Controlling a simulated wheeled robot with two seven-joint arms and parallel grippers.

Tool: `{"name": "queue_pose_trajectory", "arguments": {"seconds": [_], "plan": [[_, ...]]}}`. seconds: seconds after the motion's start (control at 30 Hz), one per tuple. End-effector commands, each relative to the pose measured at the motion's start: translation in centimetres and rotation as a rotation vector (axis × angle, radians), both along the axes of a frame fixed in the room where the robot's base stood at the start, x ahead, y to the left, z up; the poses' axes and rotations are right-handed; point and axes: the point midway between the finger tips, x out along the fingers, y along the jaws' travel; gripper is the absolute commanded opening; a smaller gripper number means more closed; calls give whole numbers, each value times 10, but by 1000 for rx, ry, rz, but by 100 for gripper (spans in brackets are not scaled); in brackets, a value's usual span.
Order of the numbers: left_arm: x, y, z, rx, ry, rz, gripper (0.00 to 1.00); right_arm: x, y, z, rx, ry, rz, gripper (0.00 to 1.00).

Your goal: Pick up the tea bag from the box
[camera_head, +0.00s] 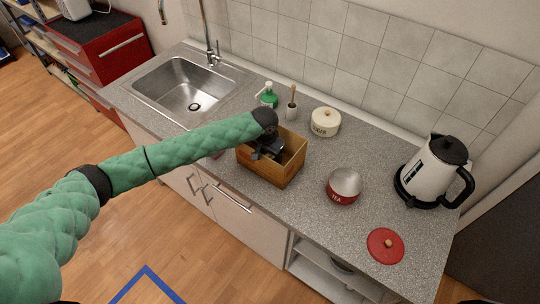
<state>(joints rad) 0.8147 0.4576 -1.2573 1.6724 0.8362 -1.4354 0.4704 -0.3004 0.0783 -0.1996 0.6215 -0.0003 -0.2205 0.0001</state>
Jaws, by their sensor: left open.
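A wooden box (281,172) stands near the front edge of the grey counter. My left gripper (262,154) is over the box's left part, with its black fingers at or just inside the opening. It is open. My wrist and the box walls hide most of the inside, and I cannot make out a tea bag there. My right gripper does not show.
A red tin (342,193) and its red lid (385,246) are right of the box. A cream canister (325,122), a green bottle (268,96) and a brush holder (291,108) stand behind. A kettle (433,172) is far right; a sink (190,88) is at left.

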Motion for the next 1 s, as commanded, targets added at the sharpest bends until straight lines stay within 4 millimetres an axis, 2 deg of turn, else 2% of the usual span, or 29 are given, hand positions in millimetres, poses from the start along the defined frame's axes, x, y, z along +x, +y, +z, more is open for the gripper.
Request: {"name": "queue_pose_trajectory", "arguments": {"seconds": [0.13, 0.17, 0.3, 0.4, 0.77, 0.87, 1.0], "plan": [[0, 0, 0, 0, 0, 0, 60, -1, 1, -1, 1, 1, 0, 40], [0, 0, 0, 0, 0, 0, 56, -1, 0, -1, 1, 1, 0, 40], [0, 0, 0, 0, 0, 0, 29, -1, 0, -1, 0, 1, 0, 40], [0, 0, 0, 0, 0, 0, 12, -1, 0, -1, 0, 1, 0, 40], [0, 0, 1, 1, -1, 0, 12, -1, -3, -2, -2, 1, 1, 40], [0, 0, 7, 0, -2, -1, 12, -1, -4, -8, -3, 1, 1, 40], [1, 0, 26, -1, -4, -1, 12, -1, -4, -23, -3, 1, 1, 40]]}}
